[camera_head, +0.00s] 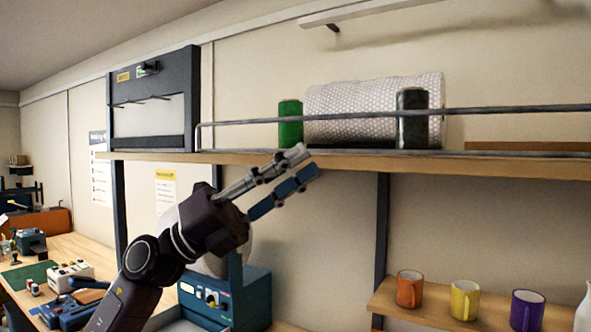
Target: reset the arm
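My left arm reaches up from the lower left, and my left gripper (306,161) points up and to the right. Its two fingers, one grey and one blue, stand apart with nothing seen between them. The fingertips overlap the front edge of the wooden shelf (510,165) in the picture, below the green spool (290,133). I cannot tell whether they touch the shelf. My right gripper is out of view.
A lower shelf holds orange (410,290), yellow (465,300) and purple (526,311) mugs. A blue machine (250,297) stands below the gripper.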

